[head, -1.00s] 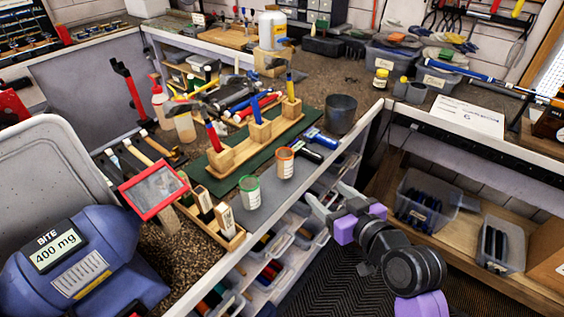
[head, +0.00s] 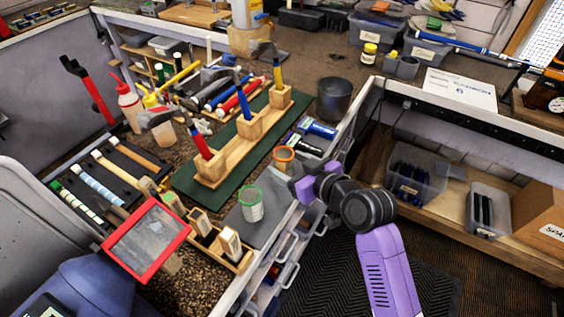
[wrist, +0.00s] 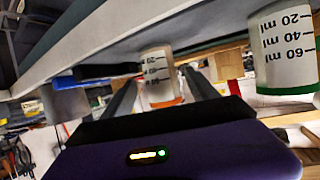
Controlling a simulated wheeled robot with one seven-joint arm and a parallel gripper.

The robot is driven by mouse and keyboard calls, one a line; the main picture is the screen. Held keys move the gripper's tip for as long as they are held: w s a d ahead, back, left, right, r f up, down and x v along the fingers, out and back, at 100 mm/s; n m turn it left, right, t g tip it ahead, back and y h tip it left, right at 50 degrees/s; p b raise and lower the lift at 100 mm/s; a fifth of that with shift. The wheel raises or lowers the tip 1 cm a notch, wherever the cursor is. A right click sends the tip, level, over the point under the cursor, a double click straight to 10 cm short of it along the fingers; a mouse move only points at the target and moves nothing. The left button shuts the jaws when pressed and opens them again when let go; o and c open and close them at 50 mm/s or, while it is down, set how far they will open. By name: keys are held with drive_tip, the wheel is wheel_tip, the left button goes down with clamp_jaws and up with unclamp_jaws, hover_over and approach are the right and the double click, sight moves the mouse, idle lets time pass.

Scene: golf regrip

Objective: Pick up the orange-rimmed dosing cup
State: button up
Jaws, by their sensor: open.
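The orange-rimmed dosing cup (head: 284,160) stands on the grey mat near the bench's front edge, partly hidden by my gripper (head: 289,172) in the head view. In the wrist view the clear cup (wrist: 158,66) with dark markings and an orange rim shows ahead, between the two fingers of my open gripper (wrist: 158,82). The fingers reach to about the cup; I cannot tell whether they touch it. A green-rimmed dosing cup (head: 251,206) stands upright to the left and nearer in the head view; it is at the right in the wrist view (wrist: 284,50).
A wooden stand (head: 211,171) with upright grips is behind the cups on a green mat. Blue and black tubes (head: 317,127) lie close behind the orange-rimmed cup. A dark pot (head: 334,99) stands further back.

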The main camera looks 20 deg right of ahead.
sight(279, 158)
drive_tip(key=x, duration=0.1)
drive_tip(key=p+x, duration=0.1)
drive_tip(key=x, duration=0.2)
drive_tip(key=shift+w+a+r, duration=0.2)
drive_tip(key=shift+w+r, duration=0.05)
drive_tip(key=shift+r, duration=0.05)
drive_tip(key=shift+w+f, duration=0.2)
drive_tip(key=shift+w, duration=0.05)
drive_tip(key=c, duration=1.4)
drive_tip(key=shift+c, duration=0.4)
drive_tip(key=shift+r, duration=0.15)
